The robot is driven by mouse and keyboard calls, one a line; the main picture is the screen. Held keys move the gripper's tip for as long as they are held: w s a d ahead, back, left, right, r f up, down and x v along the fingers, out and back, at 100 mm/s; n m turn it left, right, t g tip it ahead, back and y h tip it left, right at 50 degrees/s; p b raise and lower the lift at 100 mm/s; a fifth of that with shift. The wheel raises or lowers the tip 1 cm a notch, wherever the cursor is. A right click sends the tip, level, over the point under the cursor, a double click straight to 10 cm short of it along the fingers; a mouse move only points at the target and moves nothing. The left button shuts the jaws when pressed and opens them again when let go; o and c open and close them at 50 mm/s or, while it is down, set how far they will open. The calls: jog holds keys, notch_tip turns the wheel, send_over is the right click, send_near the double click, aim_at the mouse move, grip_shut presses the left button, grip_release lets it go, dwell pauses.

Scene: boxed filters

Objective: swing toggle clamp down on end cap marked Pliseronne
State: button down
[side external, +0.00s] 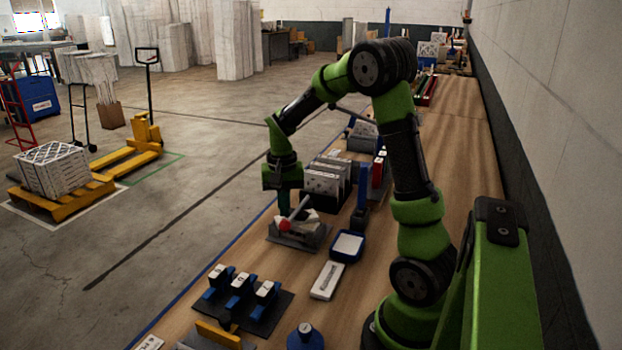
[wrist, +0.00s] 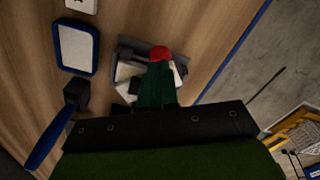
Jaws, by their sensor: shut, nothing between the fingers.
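The toggle clamp stands on a grey plate (side external: 290,238) near the table's floor-side edge. Its grey handle rises at a slant beside a red knob (side external: 284,225), which also shows in the wrist view (wrist: 160,53). Pale pieces (side external: 309,215) sit by the clamp; I cannot read any marking, so I cannot tell which is the end cap marked Pliseronne. My gripper (side external: 283,207) is shut and points down just above the clamp. In the wrist view its green fingers (wrist: 157,75) hide part of the clamp; I cannot tell whether they touch it.
A blue-rimmed tray (side external: 347,246) and a white box (side external: 326,281) lie to the right of the clamp. A dark mat (side external: 262,316) with several blue-and-white blocks is at the front. Pleated filters (side external: 323,180) stand behind. Bare wood lies between clamp and mat.

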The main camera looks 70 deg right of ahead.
jog(key=shift+f, duration=0.85)
dwell(1.1)
jog(key=shift+r, duration=3.55)
jog(key=shift+s+a+f+n, duration=0.15)
jog(key=shift+a+f+n, duration=0.15)
jog(key=shift+a+f, duration=0.1)
jog(key=s+a+r+n+t, duration=0.2)
jog(key=s+a, duration=0.1)
jog(key=a, duration=0.3)
jog(key=s+a+r+n+t+y, duration=0.1)
jog(key=s+a+r+n+t, duration=0.1)
jog(key=a, duration=0.5)
jog(key=s+a+r+n+t+y, duration=0.1)
jog(key=s+a+r+n+t, duration=0.2)
jog(key=a, duration=0.4)
jog(key=shift+s+a+r, duration=0.25)
jog(key=shift+s+r, duration=0.4)
jog(key=shift+s, duration=0.45)
